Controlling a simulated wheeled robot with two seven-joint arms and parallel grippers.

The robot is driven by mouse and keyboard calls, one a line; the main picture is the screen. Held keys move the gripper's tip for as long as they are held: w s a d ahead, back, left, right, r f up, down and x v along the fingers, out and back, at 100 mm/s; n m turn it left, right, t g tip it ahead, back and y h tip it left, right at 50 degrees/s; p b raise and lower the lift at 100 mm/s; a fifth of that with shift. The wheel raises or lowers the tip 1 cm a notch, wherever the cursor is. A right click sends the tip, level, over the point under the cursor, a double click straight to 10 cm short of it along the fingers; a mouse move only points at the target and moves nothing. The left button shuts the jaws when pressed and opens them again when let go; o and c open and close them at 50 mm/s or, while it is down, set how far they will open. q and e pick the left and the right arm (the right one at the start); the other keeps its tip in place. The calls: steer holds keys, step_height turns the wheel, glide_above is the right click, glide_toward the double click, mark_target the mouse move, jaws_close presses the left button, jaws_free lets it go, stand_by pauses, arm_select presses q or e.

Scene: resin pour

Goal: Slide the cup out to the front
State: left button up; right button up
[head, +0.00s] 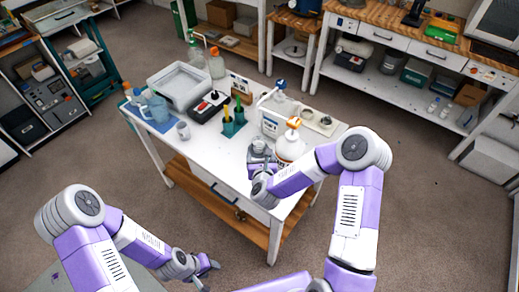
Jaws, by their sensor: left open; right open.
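A small pale grey cup (183,130) stands upright near the front left of the white table (205,155). My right gripper (259,160) is over the table's front right part, well to the right of this cup. It is open, close to a small grey round vessel (259,145); I cannot tell whether they touch, and the gripper partly hides that area. My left gripper (209,266) is open and empty, low in front of the table and away from everything on it.
A white bottle with an orange top (290,149) stands right beside my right gripper, with a blue-topped pump jug (273,115) behind. The front middle is clear.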

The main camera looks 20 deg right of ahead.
glide_toward(259, 143)
steer(key=w, duration=0.3)
steer(key=w+d, duration=0.1)
steer(key=w, duration=0.1)
steer(key=shift+w+r+b, duration=0.15)
steer(key=shift+w+b, duration=0.15)
steer(key=shift+b, duration=0.05)
steer(key=shift+a, duration=0.1)
steer(key=c, duration=0.8)
